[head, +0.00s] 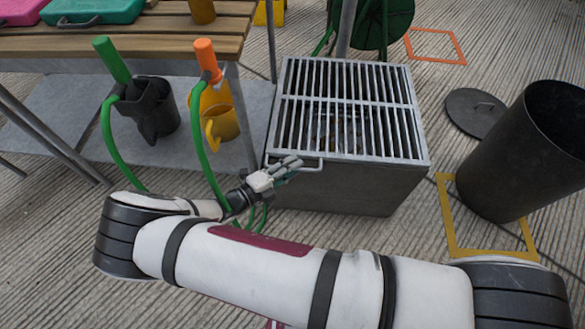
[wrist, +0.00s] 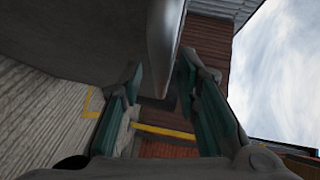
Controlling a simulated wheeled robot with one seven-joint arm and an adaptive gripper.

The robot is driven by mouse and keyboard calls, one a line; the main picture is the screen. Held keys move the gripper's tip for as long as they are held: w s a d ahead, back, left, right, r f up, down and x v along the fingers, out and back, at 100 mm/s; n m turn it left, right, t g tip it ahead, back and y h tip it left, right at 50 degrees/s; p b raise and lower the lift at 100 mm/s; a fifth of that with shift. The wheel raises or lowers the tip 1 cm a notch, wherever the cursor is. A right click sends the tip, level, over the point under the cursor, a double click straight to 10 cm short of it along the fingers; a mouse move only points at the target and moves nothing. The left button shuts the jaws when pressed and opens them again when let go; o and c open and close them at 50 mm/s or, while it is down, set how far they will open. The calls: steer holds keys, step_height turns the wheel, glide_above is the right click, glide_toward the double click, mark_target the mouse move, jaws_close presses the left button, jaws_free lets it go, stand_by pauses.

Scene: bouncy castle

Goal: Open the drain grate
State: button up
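The drain grate (head: 350,105) is a pale grey barred lid lying flat on top of a dark grey box (head: 345,190). A small loop handle (head: 311,168) sticks out from the left part of its front edge. My gripper (head: 292,167) is at the left end of this handle and covers part of it. In the wrist view, the two fingers of my gripper (wrist: 165,95) are spread apart. A smooth grey bar, apparently the handle (wrist: 163,45), reaches down between them, with gaps visible beside it. Whether a finger touches it is unclear.
A dark bin (head: 525,150) and round lid (head: 474,112) are at right. A green hose reel (head: 385,22) stands behind the box.

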steer(key=shift+w+d, duration=0.15)
steer(key=shift+d, duration=0.05)
jaws_close()
steer(key=shift+r, duration=0.1)
